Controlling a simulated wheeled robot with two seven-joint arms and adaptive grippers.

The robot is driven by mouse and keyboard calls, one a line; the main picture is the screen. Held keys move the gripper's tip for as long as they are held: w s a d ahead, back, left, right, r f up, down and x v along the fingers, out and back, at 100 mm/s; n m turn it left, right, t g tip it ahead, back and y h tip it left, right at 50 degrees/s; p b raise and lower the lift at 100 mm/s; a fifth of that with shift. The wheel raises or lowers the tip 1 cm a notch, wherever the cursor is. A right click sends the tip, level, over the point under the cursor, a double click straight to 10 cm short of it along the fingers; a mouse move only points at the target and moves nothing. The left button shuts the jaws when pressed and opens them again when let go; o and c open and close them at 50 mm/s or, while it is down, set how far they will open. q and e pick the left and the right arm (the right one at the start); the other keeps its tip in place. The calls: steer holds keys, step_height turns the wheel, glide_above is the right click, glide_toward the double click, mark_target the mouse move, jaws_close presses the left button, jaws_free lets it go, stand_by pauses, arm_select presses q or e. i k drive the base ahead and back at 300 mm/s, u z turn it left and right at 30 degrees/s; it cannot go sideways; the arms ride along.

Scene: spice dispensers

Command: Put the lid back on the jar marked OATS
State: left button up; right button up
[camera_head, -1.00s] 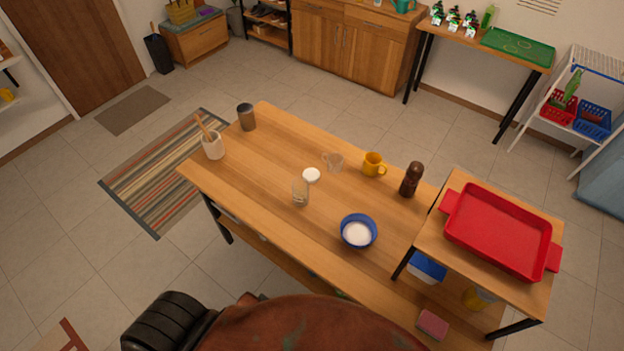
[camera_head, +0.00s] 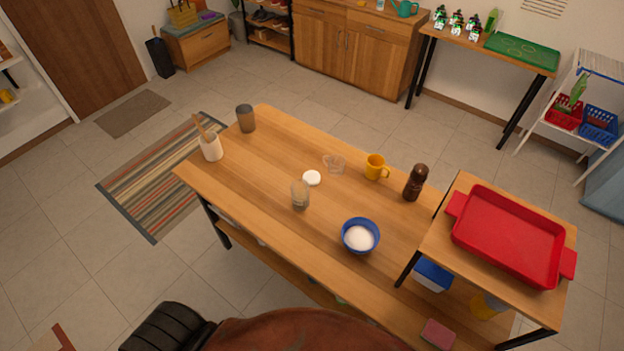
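A clear glass jar (camera_head: 300,196) stands upright on the wooden table, with no lid on it. A round white lid (camera_head: 312,178) lies flat on the table just behind the jar, apart from it. I cannot read any marking on the jar, so I cannot tell whether it says OATS. A grey-brown canister (camera_head: 246,119) stands at the far left corner of the table; no marking on it is readable. Neither of my grippers is in view.
On the table (camera_head: 265,150) are a utensil crock (camera_head: 210,147), a clear cup (camera_head: 334,164), a yellow mug (camera_head: 376,167), a brown mill (camera_head: 415,183) and a blue bowl (camera_head: 360,236) of white powder. A red tray (camera_head: 510,235) lies on a raised stand at right.

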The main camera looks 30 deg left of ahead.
mark_target(299, 187)
steer(key=z, duration=2.3)
steer(key=k, duration=2.6)
steer(key=u, duration=1.05)
